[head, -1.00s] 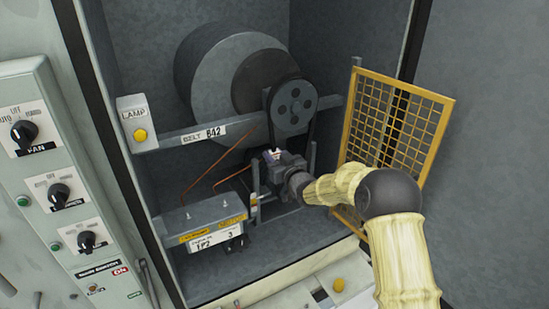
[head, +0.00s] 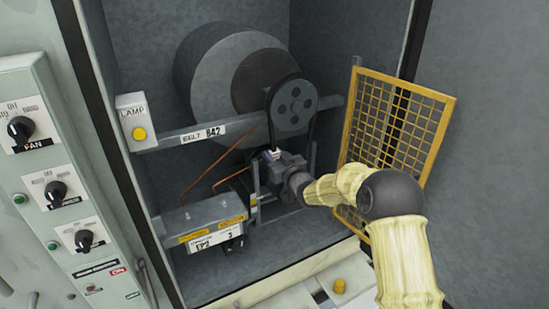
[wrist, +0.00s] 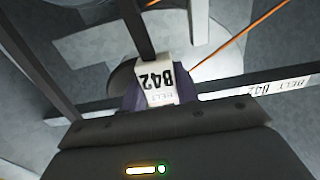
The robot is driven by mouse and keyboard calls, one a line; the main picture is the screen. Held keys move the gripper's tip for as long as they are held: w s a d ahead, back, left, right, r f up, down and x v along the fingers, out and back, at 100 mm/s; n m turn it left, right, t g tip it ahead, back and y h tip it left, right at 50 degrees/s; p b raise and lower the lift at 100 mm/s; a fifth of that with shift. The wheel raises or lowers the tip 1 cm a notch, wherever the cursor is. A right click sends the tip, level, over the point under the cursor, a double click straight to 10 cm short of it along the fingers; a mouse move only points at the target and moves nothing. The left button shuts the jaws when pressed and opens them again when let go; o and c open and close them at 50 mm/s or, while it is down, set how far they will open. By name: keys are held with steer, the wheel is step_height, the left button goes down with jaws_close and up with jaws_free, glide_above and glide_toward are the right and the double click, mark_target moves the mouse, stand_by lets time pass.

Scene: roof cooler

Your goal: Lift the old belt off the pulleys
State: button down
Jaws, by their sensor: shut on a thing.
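The old belt (head: 313,128) is a black loop around the upper pulley (head: 291,104), a dark disc with several round holes, and its strands run down from there. The lower pulley is not clearly visible behind my arm. My gripper (head: 272,156) is below the upper pulley, at the belt's left strand. In the wrist view my gripper (wrist: 155,97) is shut on the belt at a white tag marked B42 (wrist: 158,80), with purple pads around it. A black strand (wrist: 139,25) goes up from the tag.
A yellow mesh guard (head: 395,145) stands open on the right. A grey rail (head: 185,138) labelled BELT B42 crosses behind. A lamp box (head: 138,120), a large round housing (head: 235,75), copper pipes (head: 235,165) and a grey box (head: 200,217) are at left. The knob panel (head: 55,190) is far left.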

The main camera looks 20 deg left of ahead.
steer(key=shift+s+d, duration=0.25)
steer(key=shift+d, duration=0.05)
stand_by(0.5)
steer(key=shift+b+v, duration=1.25)
steer(key=shift+v, duration=0.5)
steer(key=shift+s+d, duration=0.2)
steer(key=shift+d, duration=0.05)
steer(key=shift+s+d+b, duration=0.25)
steer(key=shift+d+b, duration=0.05)
steer(key=shift+b, duration=0.05)
steer(key=r+b+v, duration=0.1)
steer(key=b+v, duration=0.3)
steer(key=v, duration=0.7)
stand_by(2.4)
steer(key=shift+s, duration=0.15)
steer(key=shift+d+f, duration=0.1)
stand_by(0.5)
